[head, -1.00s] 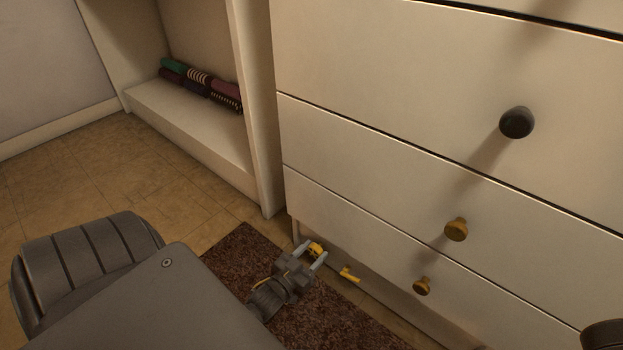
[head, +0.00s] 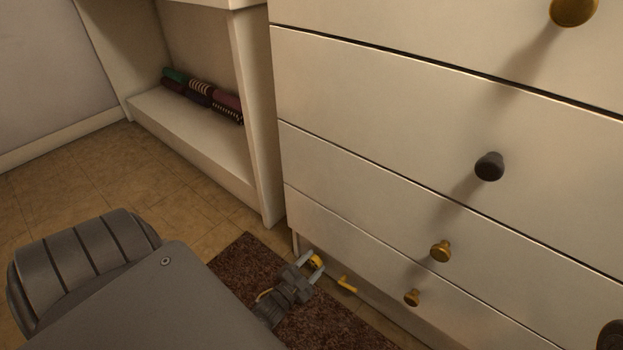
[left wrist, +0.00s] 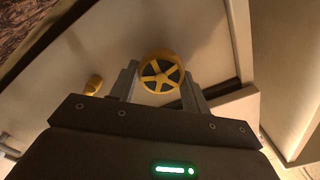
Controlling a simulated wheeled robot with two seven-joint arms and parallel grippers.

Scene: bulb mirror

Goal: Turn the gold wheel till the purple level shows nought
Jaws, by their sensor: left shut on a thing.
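The gold wheel (head: 316,262) sits low at the base of the white cabinet, under the lowest drawer. In the left wrist view the wheel (left wrist: 161,72) shows a yellow rim and spokes with dark gaps. My left gripper (head: 313,266) is shut on it, one finger on each side of the rim, as the left wrist view shows. I do not see the purple level in either view. My right gripper is not in view.
A yellow lever-like piece (head: 347,285) sticks out just right of the wheel. White drawers (head: 380,110) with black and gold knobs rise above. A brown rug (head: 246,262) lies on the tiled floor below. Folded cloths (head: 205,94) lie in an open shelf at left.

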